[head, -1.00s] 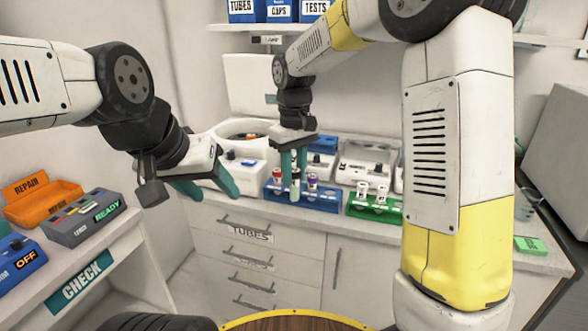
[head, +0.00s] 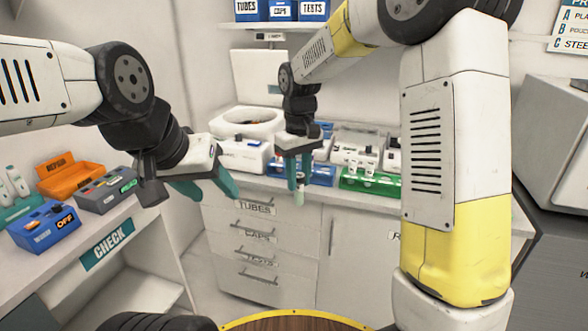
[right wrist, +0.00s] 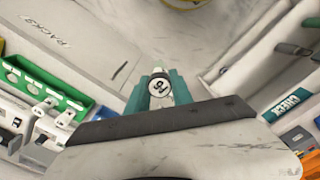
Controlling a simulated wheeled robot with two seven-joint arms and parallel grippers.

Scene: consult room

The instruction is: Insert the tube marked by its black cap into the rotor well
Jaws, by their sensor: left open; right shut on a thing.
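My right gripper (head: 298,178) is shut on a tube (head: 299,196) with a pale, upright body, held in front of the counter edge. In the right wrist view, the tube's cap (right wrist: 159,87) shows end-on between the teal fingers, a white disc with dark marks and a dark ring. The centrifuge (head: 240,153) stands open on the counter, left of the right gripper. Its round bowl (head: 270,122) faces up; the rotor wells are too small to make out.
A blue rack (head: 322,176) stands behind the right gripper, with a green rack (head: 386,187) of white-capped tubes to its right. At left, a side bench holds an orange bin (head: 70,177), a grey box (head: 106,194) and a blue box (head: 44,228).

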